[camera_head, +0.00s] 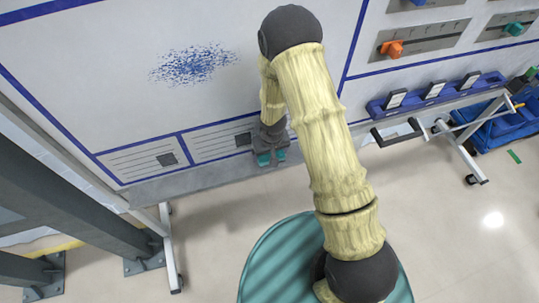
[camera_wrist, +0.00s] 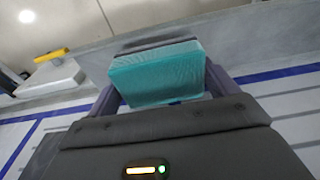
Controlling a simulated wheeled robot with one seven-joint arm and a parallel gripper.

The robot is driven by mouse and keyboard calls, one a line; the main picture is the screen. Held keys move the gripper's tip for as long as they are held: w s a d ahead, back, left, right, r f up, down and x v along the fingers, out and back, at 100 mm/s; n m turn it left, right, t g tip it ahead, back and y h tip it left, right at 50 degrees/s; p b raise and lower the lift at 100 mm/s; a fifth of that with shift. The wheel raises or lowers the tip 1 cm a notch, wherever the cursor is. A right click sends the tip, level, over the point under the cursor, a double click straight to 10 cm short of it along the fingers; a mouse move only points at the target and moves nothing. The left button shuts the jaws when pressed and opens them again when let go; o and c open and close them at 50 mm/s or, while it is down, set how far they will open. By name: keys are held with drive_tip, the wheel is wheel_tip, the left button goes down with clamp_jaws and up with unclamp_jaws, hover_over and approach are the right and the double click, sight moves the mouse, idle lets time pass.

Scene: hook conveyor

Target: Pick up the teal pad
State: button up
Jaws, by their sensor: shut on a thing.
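The teal pad (camera_wrist: 157,76) is a block with a teal textured face and a grey layer behind it. In the wrist view it sits between the two fingers of my gripper (camera_wrist: 160,90), which are shut on its sides. In the head view my gripper (camera_head: 271,152) is low in front of the white panel, near its bottom ledge. Small teal patches show there at its tip, and most of the pad is hidden. I cannot tell whether the pad touches the ledge.
The white panel (camera_head: 120,60) carries a patch of blue specks (camera_head: 194,65). A grey ledge (camera_head: 190,184) runs along its bottom. A pale block with a yellow bar (camera_wrist: 52,54) lies left in the wrist view. A blue holder (camera_head: 437,93) and blue crate (camera_head: 500,128) are at right.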

drive_tip(key=r, duration=0.3)
drive_tip(key=r+b, duration=0.1)
drive_tip(key=r, duration=0.1)
drive_tip(key=shift+s+d, duration=0.1)
drive_tip(key=shift+s, duration=0.25)
drive_tip(key=s+d+p, duration=0.2)
drive_tip(key=s+p, duration=0.5)
drive_tip(key=s, duration=0.2)
drive_tip(key=s+d+p, duration=0.3)
drive_tip(key=s+p, duration=0.4)
drive_tip(key=s, duration=0.2)
drive_tip(key=shift+d+r, duration=0.15)
drive_tip(key=shift+s, duration=0.1)
